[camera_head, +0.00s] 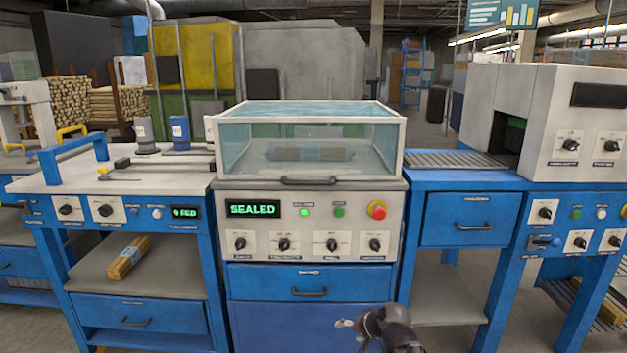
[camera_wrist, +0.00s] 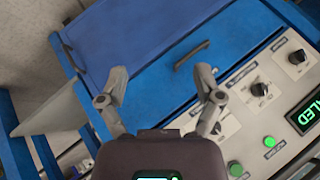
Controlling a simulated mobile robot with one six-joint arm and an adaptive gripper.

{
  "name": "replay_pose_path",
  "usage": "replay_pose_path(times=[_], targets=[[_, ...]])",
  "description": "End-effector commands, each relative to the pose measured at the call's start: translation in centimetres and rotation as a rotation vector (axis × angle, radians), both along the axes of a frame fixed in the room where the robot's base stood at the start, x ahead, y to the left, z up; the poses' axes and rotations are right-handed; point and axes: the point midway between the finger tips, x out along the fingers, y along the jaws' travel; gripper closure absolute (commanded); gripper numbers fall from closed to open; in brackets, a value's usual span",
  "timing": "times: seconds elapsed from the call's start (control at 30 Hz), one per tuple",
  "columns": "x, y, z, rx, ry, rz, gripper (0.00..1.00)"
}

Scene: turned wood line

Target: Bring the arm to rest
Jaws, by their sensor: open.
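My gripper (camera_head: 345,324) is low in front of the middle machine's blue lower front in the head view. In the wrist view my gripper (camera_wrist: 160,82) has its two fingers apart with nothing between them. Beyond the fingers are a blue drawer (camera_wrist: 150,45) with a dark handle and part of the control panel (camera_wrist: 245,115). No contact with the machine shows.
The middle machine's clear hood (camera_head: 305,130) is down over a banded bundle (camera_head: 310,153), and its display (camera_head: 253,209) reads SEALED. A blue bench (camera_head: 120,185) stands left, with a wood bundle (camera_head: 128,258) on its shelf. A roller table (camera_head: 455,160) stands right.

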Motion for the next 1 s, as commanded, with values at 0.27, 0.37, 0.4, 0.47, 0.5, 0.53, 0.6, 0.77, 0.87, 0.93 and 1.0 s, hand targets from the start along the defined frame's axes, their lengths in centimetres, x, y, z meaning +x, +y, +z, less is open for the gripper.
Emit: replay_pose_path(times=[0.27, 0.37, 0.4, 0.47, 0.5, 0.53, 0.6, 0.77, 0.87, 0.93, 1.0], targets=[[-6.2, -3.3, -2.7, -0.32, 0.252, 0.184, 0.16], [-7.7, -4.4, -3.1, -0.39, 0.318, 0.218, 0.16], [-8.3, -4.8, -3.2, -0.415, 0.342, 0.229, 0.16], [-9.0, -5.4, -3.2, -0.45, 0.376, 0.244, 0.16], [-9.5, -5.7, -3.2, -0.47, 0.397, 0.254, 0.16], [-9.9, -6.0, -3.2, -0.486, 0.415, 0.26, 0.16], [-10.7, -6.6, -3.2, -0.521, 0.452, 0.273, 0.16], [-11.6, -7.3, -2.2, -0.563, 0.5, 0.289, 0.16], [-11.6, -7.3, -1.4, -0.562, 0.498, 0.287, 0.16], [-11.5, -7.3, -0.8, -0.562, 0.498, 0.288, 0.16], [-11.5, -7.3, -0.1, -0.562, 0.497, 0.287, 0.16]])
